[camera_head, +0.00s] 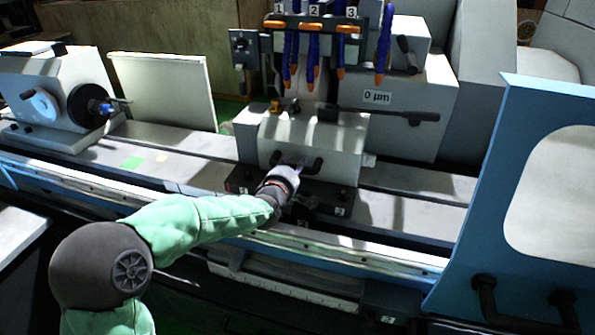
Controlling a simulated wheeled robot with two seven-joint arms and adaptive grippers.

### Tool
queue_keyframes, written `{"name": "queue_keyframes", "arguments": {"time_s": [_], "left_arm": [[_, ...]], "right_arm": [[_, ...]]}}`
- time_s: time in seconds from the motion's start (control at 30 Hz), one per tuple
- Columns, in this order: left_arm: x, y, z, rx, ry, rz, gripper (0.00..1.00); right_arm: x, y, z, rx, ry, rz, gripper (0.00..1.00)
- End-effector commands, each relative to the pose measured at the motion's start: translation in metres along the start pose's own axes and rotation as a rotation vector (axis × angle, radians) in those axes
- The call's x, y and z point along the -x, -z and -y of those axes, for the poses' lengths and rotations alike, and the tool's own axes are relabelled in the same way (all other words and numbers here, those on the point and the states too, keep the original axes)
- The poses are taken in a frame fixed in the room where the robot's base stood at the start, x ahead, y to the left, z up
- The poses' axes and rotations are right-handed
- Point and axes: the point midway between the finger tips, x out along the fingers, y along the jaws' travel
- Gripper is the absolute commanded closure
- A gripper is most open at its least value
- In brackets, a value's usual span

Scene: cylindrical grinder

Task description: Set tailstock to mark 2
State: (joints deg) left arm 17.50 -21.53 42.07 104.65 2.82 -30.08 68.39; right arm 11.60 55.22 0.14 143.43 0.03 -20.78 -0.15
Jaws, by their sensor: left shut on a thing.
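The tailstock (335,145) is a pale grey block on the machine bed, in the middle of the camera_head view. It has a dark bar handle (315,166) on its front face. My left gripper (293,168) reaches up to this handle and is shut on it; the fingers partly hide the handle's left part. Small white mark labels sit at the block's foot, one on the left (243,190) and one on the right (338,211); their digits are too small to read surely. My right gripper is out of view.
The workhead (60,95) stands at the left end of the bed. Blue hoses with orange tips hang above the tailstock, under labels 1, 2 and 3. A blue door (490,200) with a window stands at the right. The bed (180,165) is clear between workhead and tailstock.

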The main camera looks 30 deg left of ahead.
Motion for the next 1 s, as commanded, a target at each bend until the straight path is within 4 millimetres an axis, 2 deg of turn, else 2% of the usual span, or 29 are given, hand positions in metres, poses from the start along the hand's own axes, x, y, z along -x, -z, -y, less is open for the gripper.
{"name": "queue_keyframes", "arguments": {"time_s": [0.27,0.3,0.37,0.4,0.77,0.87,1.0], "left_arm": [[0.000,0.000,0.001,0.001,0.003,0.001,1.00],[0.000,0.000,0.001,0.000,0.002,0.001,0.61],[0.000,0.000,0.001,0.000,0.002,0.001,0.44],[0.000,0.000,0.001,0.000,0.002,0.001,0.41],[0.000,-0.001,-0.003,-0.001,0.000,0.001,0.41],[0.002,0.000,-0.012,-0.001,-0.003,0.001,0.41],[0.007,0.000,-0.036,0.000,-0.007,0.001,0.41]], "right_arm": [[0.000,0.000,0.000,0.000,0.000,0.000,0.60],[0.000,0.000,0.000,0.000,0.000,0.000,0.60],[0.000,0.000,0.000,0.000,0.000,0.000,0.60],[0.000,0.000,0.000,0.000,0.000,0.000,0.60],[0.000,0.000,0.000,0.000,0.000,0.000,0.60],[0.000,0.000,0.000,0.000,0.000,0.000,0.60],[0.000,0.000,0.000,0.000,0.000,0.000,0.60]]}}
